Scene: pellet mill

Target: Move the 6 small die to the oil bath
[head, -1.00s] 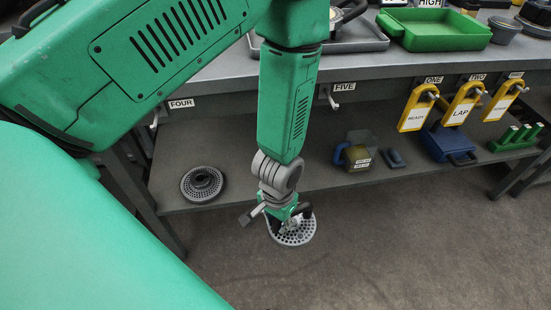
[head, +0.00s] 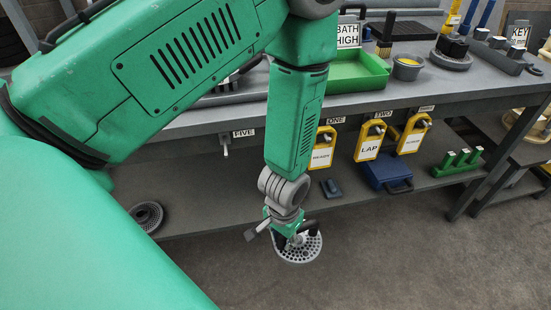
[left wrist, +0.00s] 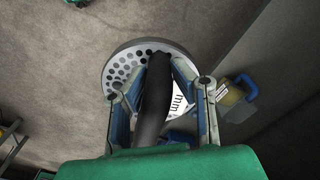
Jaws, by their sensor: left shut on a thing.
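My left gripper (head: 287,230) is shut on the black handle of a small die (head: 299,248), a light grey round plate full of holes. The die hangs over the floor in front of the bench. The left wrist view shows the fingers (left wrist: 160,75) around the dark handle, with the die (left wrist: 122,66) beyond and part of a white label reading "mm". The green tray of the oil bath (head: 362,80), with a sign "BATH HIGH" (head: 348,36), stands on the bench top, above and right of the gripper. My right gripper is out of view.
A dark ringed disc (head: 147,216) lies on the lower shelf at left. Yellow tags (head: 369,144) hang along the bench front, above a blue box (head: 387,172) and a green rack (head: 458,163). A grey cup (head: 407,68) stands beside the tray. The floor in front is clear.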

